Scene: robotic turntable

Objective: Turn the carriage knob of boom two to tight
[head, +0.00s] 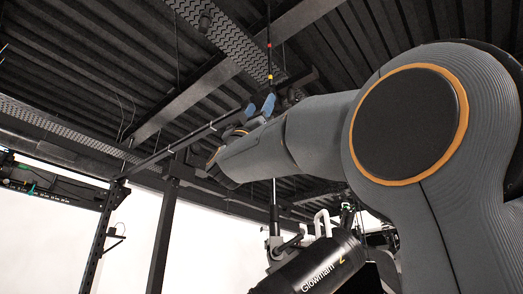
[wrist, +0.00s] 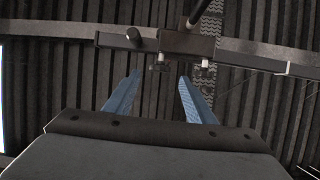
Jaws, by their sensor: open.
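In the wrist view a dark carriage (wrist: 187,45) sits on a grey boom (wrist: 262,52) that runs across the top. Two small knobs hang under the carriage: one on the left (wrist: 160,63), one on the right (wrist: 203,68). I cannot tell which way either is turned, and no boom number shows. My gripper (wrist: 158,80) is open and empty, its two blue fingers spread below the carriage. The left knob lies between the finger lines, just past the tips; no contact shows. In the head view my gripper (head: 259,106) is raised near the ceiling, and my arm partly hides the boom.
A black lamp (head: 318,268) with white lettering stands below my arm in the head view. A dark upright post (head: 164,225) and a rack frame (head: 100,235) stand at left. Beams (head: 185,98) cross under the ribbed ceiling.

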